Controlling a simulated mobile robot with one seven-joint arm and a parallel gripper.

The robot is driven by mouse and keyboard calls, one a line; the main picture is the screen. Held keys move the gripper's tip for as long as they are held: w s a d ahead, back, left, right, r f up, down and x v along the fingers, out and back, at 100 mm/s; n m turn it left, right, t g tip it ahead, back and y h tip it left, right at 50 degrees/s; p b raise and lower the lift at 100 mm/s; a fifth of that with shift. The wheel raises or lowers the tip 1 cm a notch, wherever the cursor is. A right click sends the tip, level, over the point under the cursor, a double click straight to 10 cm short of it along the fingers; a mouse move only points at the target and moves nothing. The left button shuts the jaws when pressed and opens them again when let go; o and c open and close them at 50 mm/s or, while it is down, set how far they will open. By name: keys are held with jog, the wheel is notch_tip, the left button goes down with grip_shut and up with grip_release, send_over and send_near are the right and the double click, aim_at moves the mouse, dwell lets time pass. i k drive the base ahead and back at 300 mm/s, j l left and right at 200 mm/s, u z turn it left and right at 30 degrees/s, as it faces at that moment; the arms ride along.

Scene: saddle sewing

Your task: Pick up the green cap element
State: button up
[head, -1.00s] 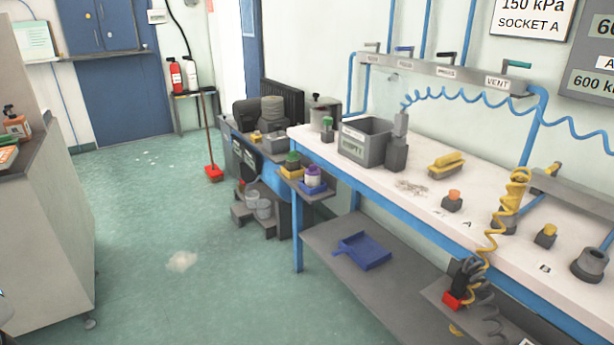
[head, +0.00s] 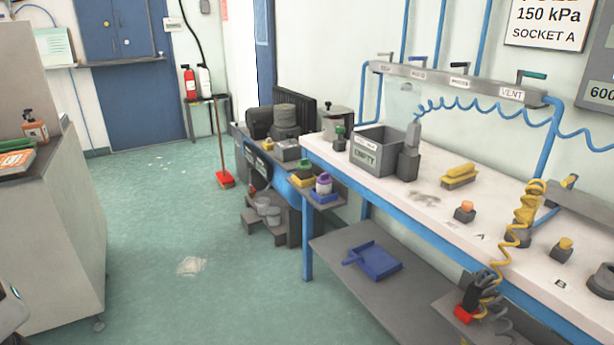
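Two green-topped pieces show in the head view, and I cannot tell which is the green cap element. One is a small dark piece with a green top (head: 340,133), upright at the far left end of the white workbench (head: 420,205), beside the grey bin. My gripper is not in view.
A grey bin (head: 378,158) marked EMPTY, a yellow block (head: 458,175) and an orange-topped piece (head: 464,211) sit on the bench. A blue dustpan (head: 374,261) lies on the lower shelf. Grey steps (head: 253,222) stand by the side shelf. The green floor (head: 160,215) is open.

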aim_at(304, 168)
jog(key=i+j+z, duration=0.1)
jog(key=z, duration=0.5)
jog(key=i+j+z, duration=0.35)
jog(key=j, duration=0.25)
jog(key=i+j+z, duration=0.15)
jog(key=j, duration=0.2)
jog(key=i+j, duration=0.15)
jog(key=j, duration=0.15)
jog(key=i+j, duration=0.15)
jog(key=j, duration=0.2)
jog(key=i+j+z, duration=0.1)
jog(key=j, duration=0.25)
jog(key=i+j, duration=0.35)
jog(key=j, duration=0.3)
jog(key=i+j+z, duration=0.1)
jog(key=j, duration=0.25)
jog(key=i+j, duration=0.4)
jog(key=i, duration=0.2)
